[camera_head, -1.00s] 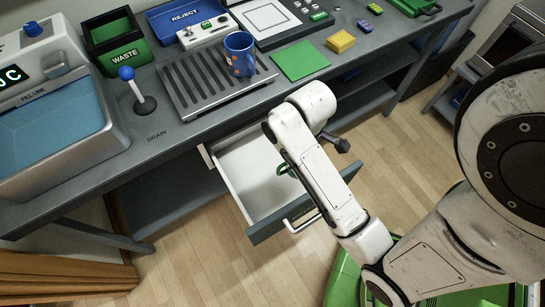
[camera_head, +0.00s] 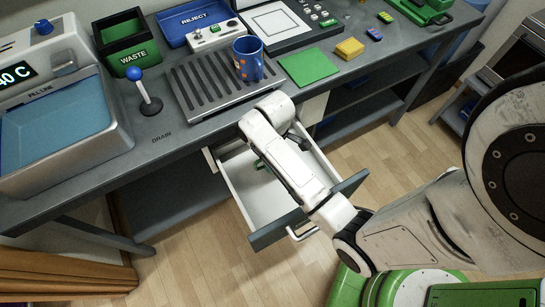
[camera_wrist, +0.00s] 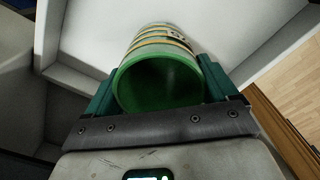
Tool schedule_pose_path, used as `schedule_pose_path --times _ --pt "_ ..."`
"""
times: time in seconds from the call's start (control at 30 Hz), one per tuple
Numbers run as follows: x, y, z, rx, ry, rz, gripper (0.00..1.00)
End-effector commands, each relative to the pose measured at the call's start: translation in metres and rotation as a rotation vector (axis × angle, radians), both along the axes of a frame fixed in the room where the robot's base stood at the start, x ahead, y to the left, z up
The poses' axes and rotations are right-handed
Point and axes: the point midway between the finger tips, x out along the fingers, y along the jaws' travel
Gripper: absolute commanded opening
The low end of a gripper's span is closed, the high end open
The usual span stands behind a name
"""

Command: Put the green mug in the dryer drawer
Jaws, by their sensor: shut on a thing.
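The green mug (camera_wrist: 160,88), with striped bands on its outside, is between the two fingers of my gripper (camera_wrist: 158,95) in the wrist view. My gripper is shut on it, and its dark open mouth faces the camera. The dryer drawer (camera_head: 235,190) is pulled out below the counter, white inside with a grey front. Its white inside (camera_wrist: 85,45) surrounds the mug in the wrist view. In the head view my arm reaches over the drawer and hides most of the gripper and mug; only a small green part shows. I cannot tell whether the mug touches the drawer floor.
A blue mug with orange marks (camera_head: 247,58) stands on the drain rack (camera_head: 200,95). A blue-knobbed lever (camera_head: 147,95), a waste bin (camera_head: 125,42), a blue reject tray (camera_head: 195,22), a green mat (camera_head: 304,68) and a yellow block (camera_head: 349,48) are on the counter.

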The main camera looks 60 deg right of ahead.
Motion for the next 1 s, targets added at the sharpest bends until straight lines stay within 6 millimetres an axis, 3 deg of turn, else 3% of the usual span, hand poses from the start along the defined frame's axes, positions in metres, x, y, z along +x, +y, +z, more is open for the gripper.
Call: schedule_pose_path --times 0.4,0.8,0.83,0.93,1.0 --pt "0.008 -0.002 -0.039 -0.001 0.0 0.0 0.42" --pt "0.008 -0.001 -0.043 -0.001 0.0 0.001 0.42" --pt "0.008 -0.001 -0.043 0.0 0.0 0.001 0.89" --pt "0.008 -0.001 -0.043 0.0 0.0 0.0 0.99" --pt "0.008 -0.001 -0.043 0.0 0.0 0.0 1.0"
